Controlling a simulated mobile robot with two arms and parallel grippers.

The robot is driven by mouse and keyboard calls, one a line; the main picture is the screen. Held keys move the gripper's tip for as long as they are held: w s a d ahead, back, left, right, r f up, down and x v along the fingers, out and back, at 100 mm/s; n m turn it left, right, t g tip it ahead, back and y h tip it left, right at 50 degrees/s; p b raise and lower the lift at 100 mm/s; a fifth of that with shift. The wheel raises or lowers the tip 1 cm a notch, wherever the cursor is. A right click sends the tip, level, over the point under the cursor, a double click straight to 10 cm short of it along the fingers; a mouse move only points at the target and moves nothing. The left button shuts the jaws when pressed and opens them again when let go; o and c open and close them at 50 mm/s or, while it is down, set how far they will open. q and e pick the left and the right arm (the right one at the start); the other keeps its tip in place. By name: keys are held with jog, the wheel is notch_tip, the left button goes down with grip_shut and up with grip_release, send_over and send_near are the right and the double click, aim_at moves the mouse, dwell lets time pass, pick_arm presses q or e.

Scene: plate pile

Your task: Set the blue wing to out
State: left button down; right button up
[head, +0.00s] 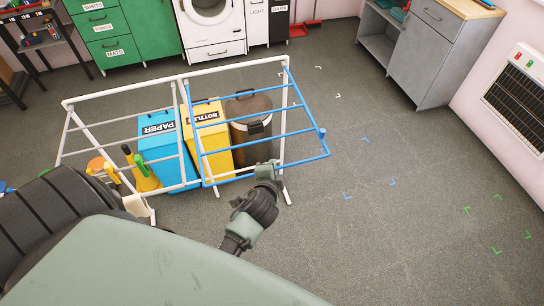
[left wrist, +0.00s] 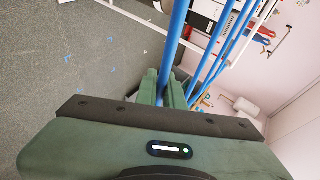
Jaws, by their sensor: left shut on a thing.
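The blue wing (head: 301,131) is a frame of blue bars on a white drying rack (head: 130,90). Its bars cross the rack's right half, and its outer corner reaches past the rack's right end. My left gripper (head: 268,167) is at the wing's near bar, close to the rack's right leg. In the left wrist view its fingers (left wrist: 165,88) are closed around a blue bar (left wrist: 174,45), with more blue bars to the right. The exact angle of the wing is hard to tell. My right gripper is not in view.
A blue paper bin (head: 160,134), a yellow bottle bin (head: 217,158) and a dark bin (head: 249,106) stand behind the bars. Blue marks (head: 392,182) and green marks (head: 497,250) lie on clear floor at the right. A grey cabinet (head: 430,60) stands at the back right.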

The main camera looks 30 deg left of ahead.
pick_arm(q)
jog(key=c, duration=1.7)
grip_release()
jog(key=shift+s+d+f, duration=0.15)
jog(key=shift+d+f, duration=0.1)
jog(key=shift+d, duration=0.1)
jog(key=shift+o, duration=0.9)
jog(key=shift+s+d+r, duration=0.1)
jog(key=shift+r, duration=0.3)
jog(key=shift+s, duration=0.15)
jog(key=b+v, duration=0.1)
jog(key=v, duration=0.6)
jog(key=shift+s+d, duration=0.25)
jog(key=shift+r, duration=0.15)
